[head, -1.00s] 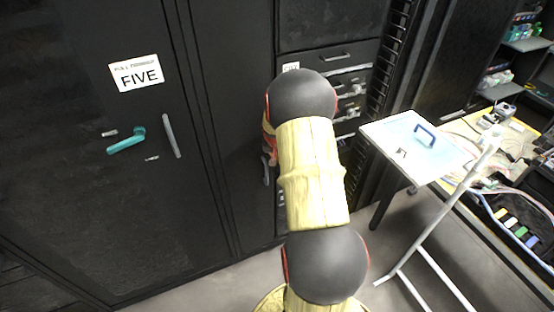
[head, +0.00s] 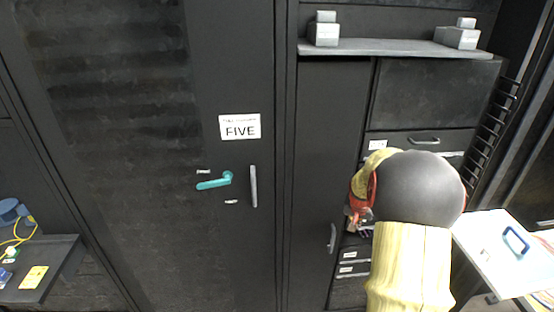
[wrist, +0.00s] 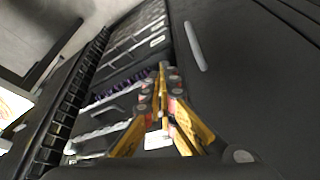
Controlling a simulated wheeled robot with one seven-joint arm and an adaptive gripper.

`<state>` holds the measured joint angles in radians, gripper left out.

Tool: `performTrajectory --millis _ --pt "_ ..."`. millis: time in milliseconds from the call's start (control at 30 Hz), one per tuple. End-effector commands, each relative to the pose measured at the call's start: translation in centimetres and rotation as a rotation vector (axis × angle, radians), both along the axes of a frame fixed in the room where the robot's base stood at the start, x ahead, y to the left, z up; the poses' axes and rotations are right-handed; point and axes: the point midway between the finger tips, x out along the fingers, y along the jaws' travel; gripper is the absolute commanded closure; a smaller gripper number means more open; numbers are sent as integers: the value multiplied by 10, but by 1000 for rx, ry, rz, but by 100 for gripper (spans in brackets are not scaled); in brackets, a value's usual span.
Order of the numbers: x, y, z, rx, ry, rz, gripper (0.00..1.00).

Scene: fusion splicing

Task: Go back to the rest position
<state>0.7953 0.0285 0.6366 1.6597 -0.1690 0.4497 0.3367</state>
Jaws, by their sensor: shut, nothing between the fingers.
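My gripper (wrist: 163,72) shows in the wrist view with its yellow and dark fingers brought together, shut and empty. It points toward the front of the dark cabinet with drawers. In the head view only a small red and dark part of my gripper (head: 361,216) shows beside my arm, left of the black joint. The rest of it is hidden behind the arm. The arm is raised in front of the drawers (head: 424,140).
A black cabinet door with a "FIVE" sign (head: 240,127) and teal handle (head: 214,182) is closed. A shelf (head: 400,48) holds small grey boxes. A white board (head: 497,255) with a blue handle stands at right. A low shelf (head: 52,262) is at left.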

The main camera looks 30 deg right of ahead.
Motion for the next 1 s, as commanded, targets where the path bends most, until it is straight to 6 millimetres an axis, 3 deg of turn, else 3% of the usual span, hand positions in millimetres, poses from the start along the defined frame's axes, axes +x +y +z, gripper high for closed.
performTrajectory --millis 233,367,500,667,1000 --pt "-6 5 -3 12 33 33 100" --pt "-31 31 -21 76 108 64 100" --pt "-62 80 -2 137 173 129 100" --pt "-73 150 41 156 199 251 100" --pt "-111 321 136 94 143 612 100"
